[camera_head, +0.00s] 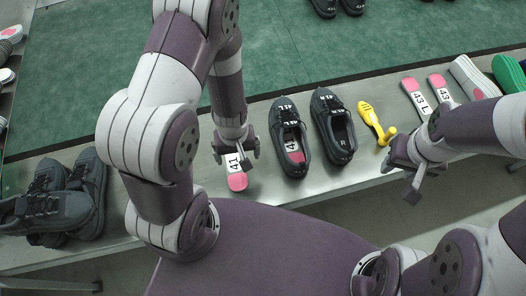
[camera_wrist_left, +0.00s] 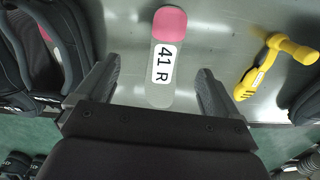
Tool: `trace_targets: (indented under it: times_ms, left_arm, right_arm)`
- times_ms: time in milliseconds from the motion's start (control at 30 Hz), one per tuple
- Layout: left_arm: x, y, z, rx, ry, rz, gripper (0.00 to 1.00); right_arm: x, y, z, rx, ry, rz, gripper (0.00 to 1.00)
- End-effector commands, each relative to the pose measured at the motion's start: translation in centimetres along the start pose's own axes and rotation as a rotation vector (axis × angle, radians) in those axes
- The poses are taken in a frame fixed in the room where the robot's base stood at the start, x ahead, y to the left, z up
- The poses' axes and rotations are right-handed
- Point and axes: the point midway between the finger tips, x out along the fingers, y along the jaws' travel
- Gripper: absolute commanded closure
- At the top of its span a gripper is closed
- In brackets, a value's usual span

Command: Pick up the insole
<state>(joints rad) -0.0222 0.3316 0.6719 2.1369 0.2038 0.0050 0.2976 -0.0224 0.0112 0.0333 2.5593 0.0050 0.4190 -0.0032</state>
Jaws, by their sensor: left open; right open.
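An insole with a pink end and a white label reading 41 (camera_head: 237,181) lies on the metal bench (camera_head: 330,183). In the left wrist view the insole (camera_wrist_left: 163,62) shows its label 41 R. My left gripper (camera_head: 237,154) is open above the insole. In the left wrist view its two fingers stand on either side of the insole's grey end, apart from it; the height above the bench is hard to tell. My right gripper (camera_head: 402,178) is open and empty at the bench's front edge, right of the yellow tool.
Two dark shoes, one with a pink insole (camera_head: 292,145) and one marked R (camera_head: 338,130), stand right of the insole. A yellow tool (camera_head: 371,117) and two pink-ended insoles (camera_head: 416,97) (camera_head: 441,90) lie further right. Dark shoes (camera_head: 50,205) sit at the far left.

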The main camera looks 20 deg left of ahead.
Motion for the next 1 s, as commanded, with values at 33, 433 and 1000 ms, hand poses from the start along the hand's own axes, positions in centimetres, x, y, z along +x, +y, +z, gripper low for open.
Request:
trace_targets:
  times_ms: [33, 433, 1000]
  left_arm:
    - [1.3, -0.1, 0.0, -0.014, 0.005, 0.001, 0.05]
    - [8.2, 0.0, 0.1, -0.014, 0.004, 0.001, 0.05]
    - [12.4, 0.1, 0.3, -0.013, 0.004, 0.001, 0.28]
  right_arm:
    - [1.0, 0.0, 0.1, 0.0, 0.0, 0.0, 0.57]
    - [4.5, 0.0, 0.6, 0.0, -0.001, 0.0, 0.57]
    - [5.8, 0.0, 0.7, 0.0, -0.001, 0.0, 0.57]
